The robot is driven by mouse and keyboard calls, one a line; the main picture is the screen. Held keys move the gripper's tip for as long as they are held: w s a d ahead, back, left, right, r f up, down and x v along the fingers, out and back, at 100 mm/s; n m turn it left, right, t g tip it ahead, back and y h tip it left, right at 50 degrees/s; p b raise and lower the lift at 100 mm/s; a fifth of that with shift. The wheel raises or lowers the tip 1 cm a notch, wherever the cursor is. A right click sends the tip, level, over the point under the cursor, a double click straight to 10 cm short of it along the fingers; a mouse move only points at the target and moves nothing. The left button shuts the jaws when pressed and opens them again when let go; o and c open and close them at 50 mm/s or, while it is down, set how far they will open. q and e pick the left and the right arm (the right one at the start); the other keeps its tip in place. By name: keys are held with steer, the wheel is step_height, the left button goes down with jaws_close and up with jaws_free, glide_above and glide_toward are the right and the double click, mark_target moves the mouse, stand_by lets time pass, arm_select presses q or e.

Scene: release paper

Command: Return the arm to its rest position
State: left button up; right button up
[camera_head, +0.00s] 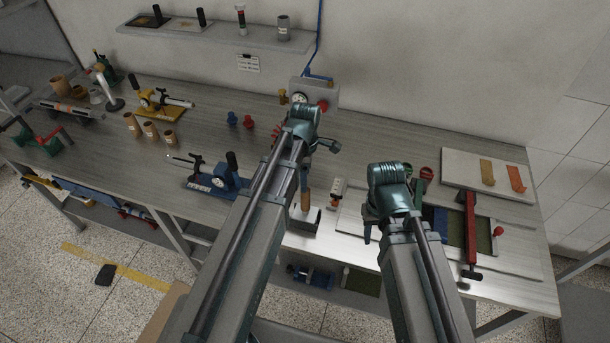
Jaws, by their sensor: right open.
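My left arm reaches up from the bottom middle, and its gripper (328,146) is a small dark shape beside the wrist, over the back of the workbench. Its fingers are too small to read. My right arm comes in from the bottom right, and its gripper (369,232) hangs at the left of its wrist, above the front right part of the workbench (245,120). The right gripper is open, and I see nothing held in it. My right wrist hides part of the flat board (515,256) with green and blue areas. I cannot make out any release paper.
A red-handled lever tool (470,228) stands on the board at the right. A pale panel (455,165) lies behind it. A blue fixture (222,180) and several small tools stand left of my left arm. A gauge box (318,94) is against the wall.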

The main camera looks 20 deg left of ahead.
arm_select(q)
steer(key=shift+f, duration=0.1)
stand_by(0.5)
steer(key=s+d+f+m+b, duration=0.5)
steer(key=s+m, duration=0.2)
steer(key=m, duration=0.4)
steer(key=s+d+f+m+y+b, duration=0.1)
steer(key=s+d+f+m+b, duration=0.4)
steer(key=m, duration=0.7)
steer(key=shift+s+d+f+m+b, duration=0.35)
steer(key=shift+s+b, duration=0.1)
steer(key=shift+s, duration=0.7)
